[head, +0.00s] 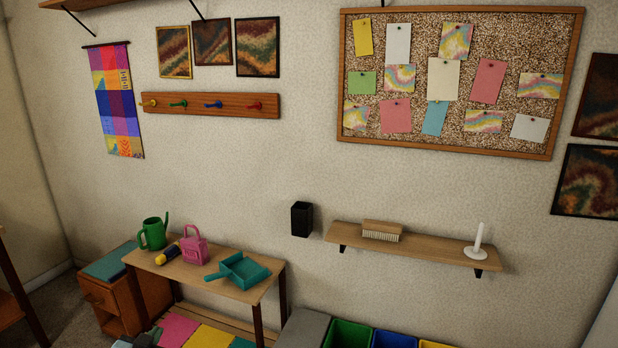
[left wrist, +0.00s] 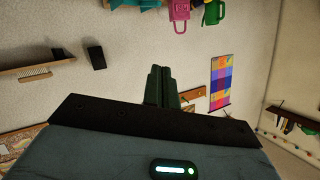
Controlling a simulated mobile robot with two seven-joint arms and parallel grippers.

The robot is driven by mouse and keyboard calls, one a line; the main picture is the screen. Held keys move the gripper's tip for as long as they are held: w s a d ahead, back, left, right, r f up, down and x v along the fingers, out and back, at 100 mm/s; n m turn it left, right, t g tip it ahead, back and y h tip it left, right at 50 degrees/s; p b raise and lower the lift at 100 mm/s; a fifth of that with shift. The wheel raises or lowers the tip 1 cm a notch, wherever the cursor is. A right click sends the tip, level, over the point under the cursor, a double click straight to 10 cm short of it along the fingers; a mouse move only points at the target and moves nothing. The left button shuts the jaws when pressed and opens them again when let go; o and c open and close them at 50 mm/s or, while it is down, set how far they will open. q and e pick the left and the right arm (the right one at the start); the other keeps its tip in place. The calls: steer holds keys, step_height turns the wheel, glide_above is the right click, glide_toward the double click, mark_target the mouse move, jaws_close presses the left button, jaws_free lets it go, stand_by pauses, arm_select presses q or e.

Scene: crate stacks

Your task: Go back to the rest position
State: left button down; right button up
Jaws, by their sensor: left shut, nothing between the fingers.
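My left gripper (left wrist: 162,72) is shut and empty; its two dark fingers lie together in the middle of the left wrist view. In that view the room appears upside down, with the wall filling most of the picture. In the head view only a small dark part of the left gripper (head: 147,338) shows at the bottom edge, in front of the wooden table (head: 215,280). It is apart from the things on the table. My right gripper is in neither view.
The table holds a green watering can (head: 154,233), a yellow-and-dark cylinder (head: 168,254), a pink can (head: 194,246) and a teal dustpan (head: 238,271). A wall shelf (head: 430,252) bears a brush (head: 382,231) and a candle (head: 479,243). Bins (head: 348,335) stand below.

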arm_select(q)
steer(key=s+d+f+g+h, duration=0.1)
steer(key=s+d+f, duration=0.2)
steer(key=s+f, duration=0.25)
steer(key=s+d+f+g, duration=0.1)
steer(key=s+d+f, duration=0.2)
steer(key=s+f, duration=0.25)
steer(key=s+d+f+g, duration=0.1)
steer(key=s+d+f, duration=0.1)
steer(key=s, duration=0.8)
steer(key=s+d+f+g+h, duration=0.1)
steer(key=s+d, duration=0.4)
steer(key=s, duration=0.6)
steer(key=s+d+f+n+g+h, duration=0.1)
steer(key=s+d+f, duration=0.2)
steer(key=s, duration=0.8)
steer(key=shift+d+g, duration=0.4)
